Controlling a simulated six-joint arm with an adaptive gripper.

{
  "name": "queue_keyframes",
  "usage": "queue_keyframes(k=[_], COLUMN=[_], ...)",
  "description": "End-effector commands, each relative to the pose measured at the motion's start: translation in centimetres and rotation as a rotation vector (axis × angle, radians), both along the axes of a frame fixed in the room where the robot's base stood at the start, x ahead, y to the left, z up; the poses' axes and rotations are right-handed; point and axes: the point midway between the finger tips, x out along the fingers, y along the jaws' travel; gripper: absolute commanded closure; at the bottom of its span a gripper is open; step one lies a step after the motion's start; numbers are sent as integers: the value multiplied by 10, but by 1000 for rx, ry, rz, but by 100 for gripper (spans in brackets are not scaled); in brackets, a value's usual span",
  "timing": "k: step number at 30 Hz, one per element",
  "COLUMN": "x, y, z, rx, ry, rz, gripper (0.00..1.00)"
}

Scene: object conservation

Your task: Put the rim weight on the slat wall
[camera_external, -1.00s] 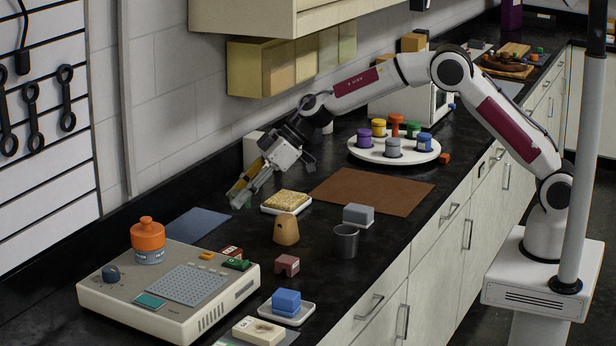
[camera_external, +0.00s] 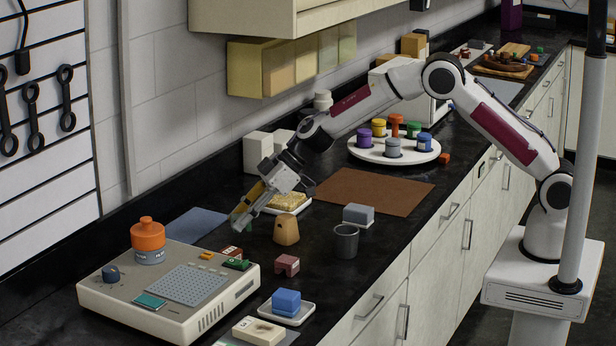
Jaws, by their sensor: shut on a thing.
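The slat wall (camera_external: 50,190) is the white panel with dark grooves at the far left, with several black wrench-shaped tools hanging on it. My gripper (camera_external: 238,217) points down and left, low over the counter behind the beige device. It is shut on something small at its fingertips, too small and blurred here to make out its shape. I cannot tell whether this is the rim weight, and no other thing in view is clearly the rim weight. My gripper is well to the right of the slat wall.
A beige device (camera_external: 100,292) with an orange-capped bottle (camera_external: 148,240) stands between my gripper and the front left. A tan bell-shaped block (camera_external: 286,229), a sponge on a dish (camera_external: 288,201) and a grey cup (camera_external: 346,241) stand to the right. The brown mat (camera_external: 370,190) is clear.

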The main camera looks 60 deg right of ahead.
Motion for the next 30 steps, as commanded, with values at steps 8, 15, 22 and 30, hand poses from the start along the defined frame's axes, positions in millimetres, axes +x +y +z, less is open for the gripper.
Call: queue_keyframes(k=[8,15,22,30], x=[0,0,0,0], y=[0,0,0,0], z=[-26,-33,-33,-36], rx=[0,-1,-1,-1], ry=[2,1,0,1], rz=[-1,-1,-1,0], gripper=[100,100,100,56])
